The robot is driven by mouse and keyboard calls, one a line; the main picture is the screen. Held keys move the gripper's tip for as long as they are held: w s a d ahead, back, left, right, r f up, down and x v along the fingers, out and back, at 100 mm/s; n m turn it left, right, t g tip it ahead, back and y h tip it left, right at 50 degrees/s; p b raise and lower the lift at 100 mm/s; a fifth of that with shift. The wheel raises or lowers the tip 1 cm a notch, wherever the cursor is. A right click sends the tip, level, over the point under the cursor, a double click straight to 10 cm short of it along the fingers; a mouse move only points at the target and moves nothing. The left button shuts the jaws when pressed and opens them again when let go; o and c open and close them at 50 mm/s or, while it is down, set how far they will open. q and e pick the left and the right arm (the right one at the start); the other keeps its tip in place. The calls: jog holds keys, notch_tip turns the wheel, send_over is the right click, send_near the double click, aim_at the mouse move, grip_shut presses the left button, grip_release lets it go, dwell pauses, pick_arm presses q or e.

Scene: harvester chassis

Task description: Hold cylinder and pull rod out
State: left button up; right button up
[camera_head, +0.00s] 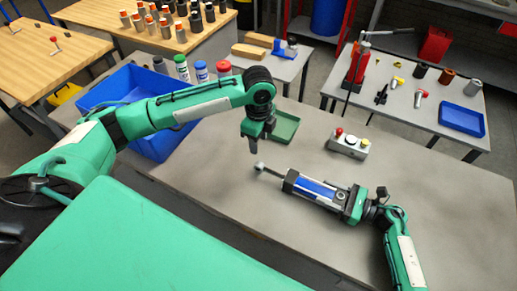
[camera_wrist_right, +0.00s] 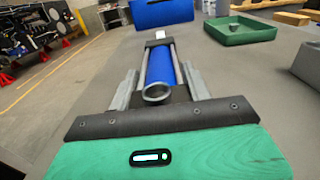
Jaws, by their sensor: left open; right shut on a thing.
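A cylinder with a blue body and dark end blocks (camera_head: 318,190) lies over the grey table in the head view. Its rod (camera_head: 270,171) sticks out toward the left and ends in a light round tip (camera_head: 260,166). My right gripper (camera_head: 345,202) is shut on the cylinder's right end. In the right wrist view the cylinder (camera_wrist_right: 160,72) lies between the two grey fingers of my right gripper (camera_wrist_right: 158,92), pointing away. My left gripper (camera_head: 254,147) is open and empty, pointing down just above and left of the rod tip, apart from it.
A green tray (camera_head: 284,127) and a control box with buttons (camera_head: 348,144) stand behind the cylinder. A large blue bin (camera_head: 160,147) and several bottles stand at the back left. The table right of the control box is clear.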

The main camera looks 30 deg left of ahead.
pick_arm(q)
jog(key=shift+r, duration=0.6)
pick_arm(e)
jog(key=o, duration=1.4)
jog(key=shift+o, duration=0.2)
